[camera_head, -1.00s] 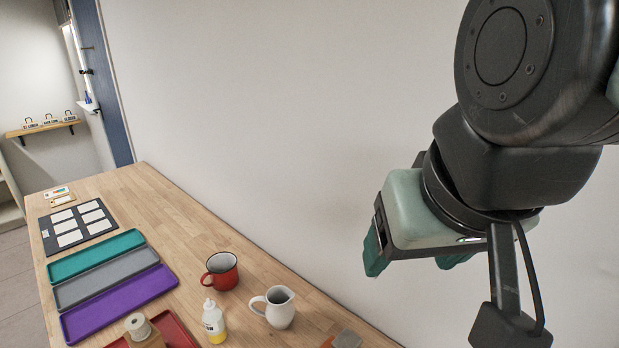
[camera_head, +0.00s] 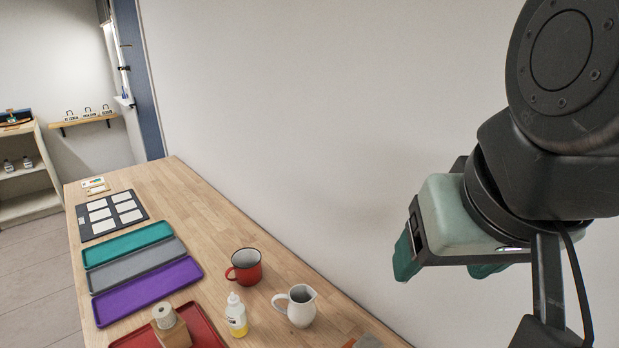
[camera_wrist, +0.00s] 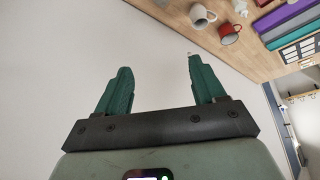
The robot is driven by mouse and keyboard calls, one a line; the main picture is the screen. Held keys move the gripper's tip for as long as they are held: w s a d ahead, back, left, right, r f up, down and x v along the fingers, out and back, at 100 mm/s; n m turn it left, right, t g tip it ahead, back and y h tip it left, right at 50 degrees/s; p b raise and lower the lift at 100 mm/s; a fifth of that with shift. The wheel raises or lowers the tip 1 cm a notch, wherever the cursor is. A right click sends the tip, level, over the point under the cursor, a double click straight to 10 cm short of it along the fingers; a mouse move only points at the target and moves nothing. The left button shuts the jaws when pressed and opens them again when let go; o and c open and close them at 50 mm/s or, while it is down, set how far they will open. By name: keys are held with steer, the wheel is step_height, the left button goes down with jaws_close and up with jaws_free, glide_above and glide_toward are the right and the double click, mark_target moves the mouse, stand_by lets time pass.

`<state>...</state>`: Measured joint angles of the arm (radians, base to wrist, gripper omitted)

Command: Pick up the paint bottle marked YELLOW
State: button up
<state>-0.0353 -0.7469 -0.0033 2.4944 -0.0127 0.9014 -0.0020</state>
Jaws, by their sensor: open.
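A small bottle (camera_head: 236,316) with a white nozzle and yellow in its lower part stands upright on the wooden table, between the red tray and the white jug. Its label is too small to read. My gripper (camera_head: 445,268) is raised in front of the wall, up and to the right of the bottle, well apart from it. In the wrist view, my gripper (camera_wrist: 155,82) has its two green fingers spread with nothing between them. A white bottle top (camera_wrist: 240,8) shows at that view's upper edge, beside the mugs.
A red mug (camera_head: 245,267) and a white jug (camera_head: 297,306) stand near the bottle. Purple (camera_head: 148,291), grey (camera_head: 134,264) and teal (camera_head: 127,243) trays lie to the left, with a red tray (camera_head: 207,330) in front holding a wooden block with a roll (camera_head: 168,327).

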steer(key=shift+c, duration=0.9)
